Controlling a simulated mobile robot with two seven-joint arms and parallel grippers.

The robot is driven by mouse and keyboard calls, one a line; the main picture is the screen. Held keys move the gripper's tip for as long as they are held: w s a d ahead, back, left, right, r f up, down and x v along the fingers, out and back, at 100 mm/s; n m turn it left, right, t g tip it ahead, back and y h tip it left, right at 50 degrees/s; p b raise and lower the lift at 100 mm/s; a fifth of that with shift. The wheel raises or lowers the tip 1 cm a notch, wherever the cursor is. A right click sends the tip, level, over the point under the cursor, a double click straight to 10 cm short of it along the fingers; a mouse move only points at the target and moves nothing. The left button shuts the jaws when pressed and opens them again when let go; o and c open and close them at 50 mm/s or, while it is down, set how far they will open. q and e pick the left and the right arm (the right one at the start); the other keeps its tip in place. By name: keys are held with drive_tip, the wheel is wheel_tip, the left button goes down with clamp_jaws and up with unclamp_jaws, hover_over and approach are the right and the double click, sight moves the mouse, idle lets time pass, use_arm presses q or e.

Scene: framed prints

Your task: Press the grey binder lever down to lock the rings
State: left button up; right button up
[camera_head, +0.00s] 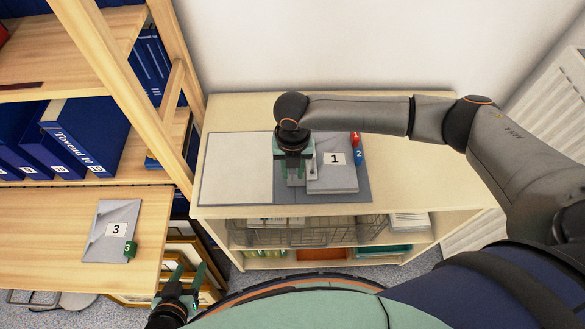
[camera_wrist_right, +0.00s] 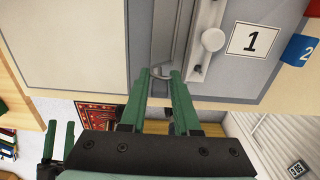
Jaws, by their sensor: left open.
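An open binder (camera_head: 235,168) lies on the low cabinet, its left side pale and bare. Grey sheets (camera_head: 335,175) labelled 1 lie on its right side. In the right wrist view, the metal ring mechanism (camera_wrist_right: 197,72) has a round pale knob (camera_wrist_right: 213,40) beside the label. A thin grey curved metal piece (camera_wrist_right: 160,73) shows at my right fingertips; I cannot tell whether it is the lever or a ring. My right gripper (camera_head: 295,178) points down over the mechanism, fingers apart, and hides part of it. My left gripper (camera_head: 187,272) is open and empty, low at left.
Red and blue tabs (camera_head: 357,154) stick out at the sheets' right edge. Grey sheets (camera_head: 112,228) labelled 3 lie on the wooden desk at left. A shelf of blue binders (camera_head: 90,135) stands behind it. The cabinet top (camera_head: 415,165) right of the binder is clear.

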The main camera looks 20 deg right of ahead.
sight(293, 181)
clamp_jaws()
drive_tip(key=shift+s, duration=0.1)
idle(0.3)
drive_tip(key=t, duration=0.1)
drive_tip(key=s+t, duration=0.1)
drive_tip(key=t, duration=0.1)
drive_tip(key=t+h, duration=0.1)
drive_tip(key=shift+s+a+f, duration=0.2)
drive_tip(key=shift+s+a, duration=0.1)
drive_tip(key=shift+s, duration=0.1)
drive_tip(key=t, duration=0.1)
drive_tip(key=s+f+t+h, duration=0.1)
drive_tip(key=t, duration=0.3)
drive_tip(key=shift+s+a+f+h, duration=0.2)
drive_tip(key=shift+s+a+h, duration=0.1)
drive_tip(key=shift+s+h, duration=0.1)
drive_tip(key=shift+s+f+t+h, duration=0.2)
drive_tip(key=shift+f+t, duration=0.1)
drive_tip(key=shift+t, duration=0.55)
drive_tip(key=shift+s+f+t+h, duration=0.1)
drive_tip(key=shift+f+t+h, duration=0.15)
drive_tip(key=shift+t, duration=0.6)
drive_tip(key=shift+o, duration=2)
unclamp_jaws()
drive_tip(key=shift+w, duration=0.1)
